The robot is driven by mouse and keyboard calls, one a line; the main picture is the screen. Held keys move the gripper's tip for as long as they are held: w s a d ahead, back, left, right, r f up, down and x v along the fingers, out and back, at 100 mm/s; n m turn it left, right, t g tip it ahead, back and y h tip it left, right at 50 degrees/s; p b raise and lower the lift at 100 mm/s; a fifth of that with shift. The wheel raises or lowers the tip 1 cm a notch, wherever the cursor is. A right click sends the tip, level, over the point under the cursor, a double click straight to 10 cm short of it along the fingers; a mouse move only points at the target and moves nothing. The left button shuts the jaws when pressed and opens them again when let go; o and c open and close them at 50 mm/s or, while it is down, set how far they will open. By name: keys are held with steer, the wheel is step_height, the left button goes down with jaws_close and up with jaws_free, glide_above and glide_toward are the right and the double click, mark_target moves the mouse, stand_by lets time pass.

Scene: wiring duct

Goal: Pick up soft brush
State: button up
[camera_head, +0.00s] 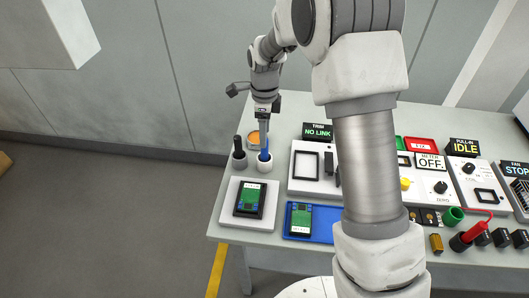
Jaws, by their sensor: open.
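One has a dark handle (237,143) and the other is blue (264,155). I cannot tell from this view which one is the soft brush. My gripper (265,143) points down right at the top of the blue tool and is open. Its fingers are too small here to show whether they are around the tool or just above it. Both tools still stand in their cups.
An orange round dish (253,137) lies just behind the cups. A white pad with a dark device (249,198) and a blue tray (322,235) are in front. The NO LINK panel (317,131) stands to the right. My arm hides the table's middle.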

mark_target(265, 150)
step_height(265, 150, down, 8)
steer(key=shift+w+r+p, duration=0.1)
steer(key=shift+r+p, duration=0.05)
steer(key=shift+p, duration=0.15)
jaws_close()
stand_by(0.3)
